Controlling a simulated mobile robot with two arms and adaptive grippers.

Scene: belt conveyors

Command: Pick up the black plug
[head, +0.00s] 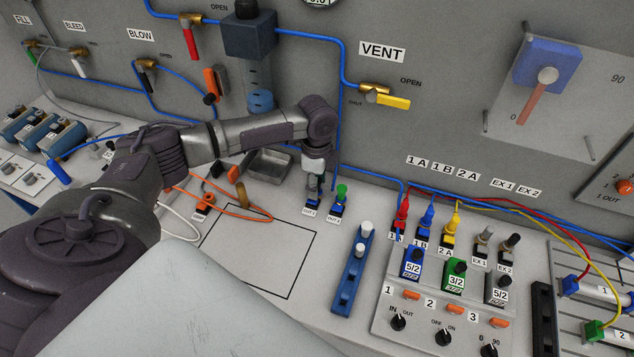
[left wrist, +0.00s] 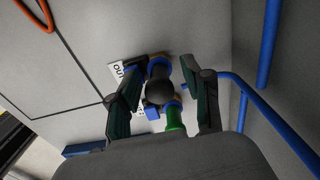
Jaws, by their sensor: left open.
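The black plug (left wrist: 158,88) is in the left wrist view, a dark round knob standing in a blue-edged socket marked OUT. My left gripper (left wrist: 166,98) is open, with one finger on each side of the plug. I cannot tell whether the fingers touch it. In the head view my left gripper (head: 313,186) points down over the OUT 1 socket (head: 311,209) and hides most of the plug. A green plug (head: 341,191) stands just to the right in the OUT 2 socket; it also shows close to the fingers in the left wrist view (left wrist: 175,117). My right gripper is not in view.
A blue rack (head: 352,275) with white pegs stands to the right. Farther right are red (head: 403,207), blue and yellow plugs with hoses, and grey and dark EX plugs. A metal tray (head: 269,163) and orange hose lie left. The outlined panel area (head: 262,245) is clear.

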